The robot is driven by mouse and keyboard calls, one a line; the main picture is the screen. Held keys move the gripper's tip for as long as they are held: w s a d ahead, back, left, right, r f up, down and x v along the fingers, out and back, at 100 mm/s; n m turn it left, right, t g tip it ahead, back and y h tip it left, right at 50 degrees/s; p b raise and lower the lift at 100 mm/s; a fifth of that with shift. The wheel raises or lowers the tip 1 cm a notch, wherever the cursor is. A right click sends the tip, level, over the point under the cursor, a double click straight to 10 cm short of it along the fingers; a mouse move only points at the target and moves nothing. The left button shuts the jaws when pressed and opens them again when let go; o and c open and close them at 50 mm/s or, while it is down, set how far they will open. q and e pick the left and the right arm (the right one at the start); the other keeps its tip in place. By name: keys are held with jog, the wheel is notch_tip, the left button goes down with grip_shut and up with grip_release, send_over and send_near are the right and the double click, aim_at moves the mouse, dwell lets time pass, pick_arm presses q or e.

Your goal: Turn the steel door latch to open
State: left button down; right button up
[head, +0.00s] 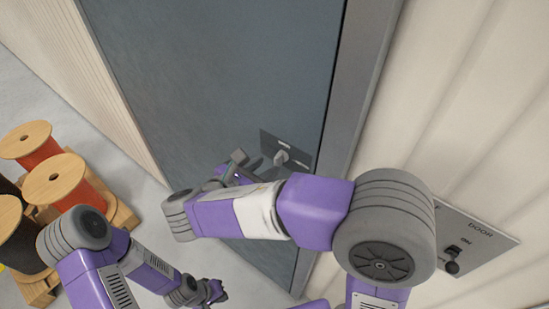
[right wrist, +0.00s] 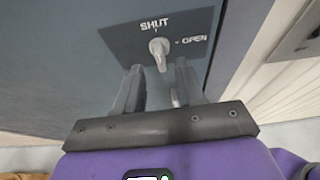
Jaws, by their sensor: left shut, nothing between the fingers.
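The steel latch (head: 283,157) is a small light-grey knob on a dark plate (head: 298,157) on the blue-grey door (head: 220,75). In the right wrist view the latch (right wrist: 160,52) sits below the word SHUT, with OPEN to its right. Its stubby handle lines up roughly vertically under the SHUT mark. My right gripper (right wrist: 160,75) is open, its two fingers pointing at the plate, with the latch seen in the gap near the fingertips. I cannot tell whether they touch it. My left gripper (head: 220,291) is shut and empty, low and away from the door.
A panel marked DOOR (head: 475,240) with a black-knobbed switch is on the pale ribbed wall at right. Cable reels (head: 62,182) stand on wooden pallets at left. The grey door frame (head: 362,80) runs right of the latch. Some floor between reels and door is clear.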

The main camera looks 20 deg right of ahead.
aim_at(275, 162)
jog(key=x, duration=0.5)
jog(key=shift+f, duration=0.1)
jog(key=shift+s+a, duration=0.1)
grip_shut()
